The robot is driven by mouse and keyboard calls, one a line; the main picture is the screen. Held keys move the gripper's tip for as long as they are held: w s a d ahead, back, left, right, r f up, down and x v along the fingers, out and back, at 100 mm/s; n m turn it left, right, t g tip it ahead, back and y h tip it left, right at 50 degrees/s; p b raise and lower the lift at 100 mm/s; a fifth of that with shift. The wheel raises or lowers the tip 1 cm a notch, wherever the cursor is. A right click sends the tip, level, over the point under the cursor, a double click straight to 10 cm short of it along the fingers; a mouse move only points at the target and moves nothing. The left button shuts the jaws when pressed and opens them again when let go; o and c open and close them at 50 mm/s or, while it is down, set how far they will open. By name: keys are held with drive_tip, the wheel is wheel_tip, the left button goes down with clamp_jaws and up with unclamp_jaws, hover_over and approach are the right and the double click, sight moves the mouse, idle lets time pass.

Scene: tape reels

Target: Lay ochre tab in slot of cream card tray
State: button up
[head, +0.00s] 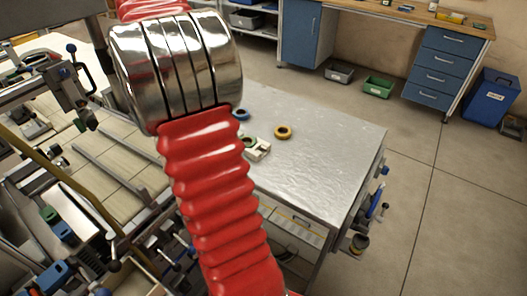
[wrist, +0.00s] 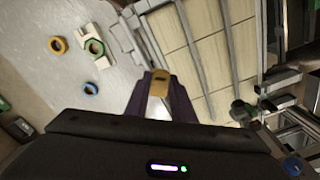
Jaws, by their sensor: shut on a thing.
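The ochre tab (wrist: 159,83) is between the purple fingertips of my gripper (wrist: 160,88) in the wrist view, and the gripper is shut on it. The cream card tray (wrist: 103,61) lies on the metal table, up and left of the gripper in that view, apart from the tab. A green ring-like piece (wrist: 94,46) sits at the tray. In the head view the cream tray (head: 262,153) shows just right of my red arm sleeve, partly hidden by it. My gripper and the tab are hidden there behind my arm.
A yellow reel (head: 283,132) and a blue reel (head: 242,114) lie near the tray on the metal table (head: 330,150). The table's right side is clear. Beige panels with metal rails (wrist: 210,55) lie right of the gripper. Clamps and fixtures crowd the left of the head view.

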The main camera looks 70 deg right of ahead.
drive_tip(key=s+d+f+n, duration=0.3)
drive_tip(key=s+d+f, duration=0.5)
drive_tip(key=s, duration=0.3)
drive_tip(key=s+d+f+n, duration=0.2)
drive_tip(key=s+d+f, duration=0.6)
drive_tip(key=s, duration=0.4)
drive_tip(key=shift+d+n, duration=0.4)
drive_tip(key=shift+f, duration=2.5)
drive_tip(key=shift+f, duration=2.5)
